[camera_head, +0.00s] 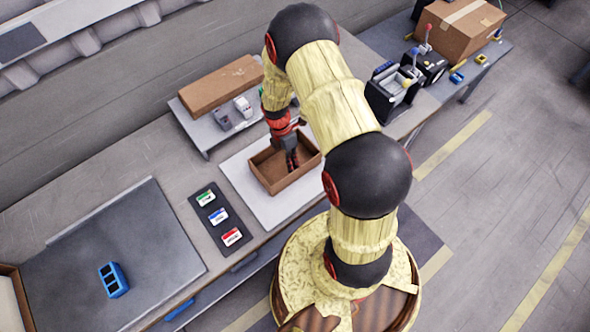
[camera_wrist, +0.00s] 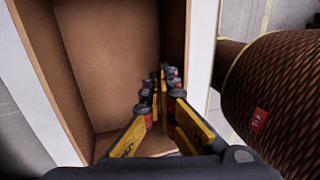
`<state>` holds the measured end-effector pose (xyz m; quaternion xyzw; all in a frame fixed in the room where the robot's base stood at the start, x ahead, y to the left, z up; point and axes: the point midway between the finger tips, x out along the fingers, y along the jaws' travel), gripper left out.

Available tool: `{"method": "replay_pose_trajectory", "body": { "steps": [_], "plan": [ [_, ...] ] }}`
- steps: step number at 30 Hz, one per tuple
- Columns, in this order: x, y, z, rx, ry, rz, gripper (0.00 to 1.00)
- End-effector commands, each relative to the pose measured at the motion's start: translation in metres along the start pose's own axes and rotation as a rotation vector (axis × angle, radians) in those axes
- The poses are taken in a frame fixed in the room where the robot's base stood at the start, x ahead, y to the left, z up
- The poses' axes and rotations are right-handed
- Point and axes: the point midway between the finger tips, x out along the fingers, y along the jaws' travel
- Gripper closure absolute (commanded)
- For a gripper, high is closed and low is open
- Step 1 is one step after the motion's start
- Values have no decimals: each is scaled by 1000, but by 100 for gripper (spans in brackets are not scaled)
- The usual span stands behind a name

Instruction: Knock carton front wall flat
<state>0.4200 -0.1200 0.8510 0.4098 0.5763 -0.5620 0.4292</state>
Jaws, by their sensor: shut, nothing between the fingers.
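A brown open-topped carton (camera_head: 270,178) sits on a white board (camera_head: 240,170) on the workbench. Its walls stand upright. My gripper (camera_head: 292,160) is shut and empty, reaching down into the carton near its right side. In the wrist view the carton (camera_wrist: 105,55) fills much of the picture, and my gripper (camera_wrist: 164,80) shows inside it with the fingers together, close to the right-hand wall. I cannot tell whether the fingers touch that wall.
A raised shelf with a flat brown box (camera_head: 222,86) and small grey items stands behind the carton. A dark strip with coloured labels (camera_head: 220,216) lies to the left. A blue block (camera_head: 113,280) rests on a grey mat. Black devices (camera_head: 392,92) stand to the right.

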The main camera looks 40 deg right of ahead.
Motion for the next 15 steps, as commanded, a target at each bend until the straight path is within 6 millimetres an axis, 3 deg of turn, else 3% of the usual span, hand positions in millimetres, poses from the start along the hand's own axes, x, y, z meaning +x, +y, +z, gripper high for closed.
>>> {"method": "replay_pose_trajectory", "body": {
  "steps": [15],
  "plan": [
    [9, -20, 0, 1, 1, -1, 100]
  ]
}}
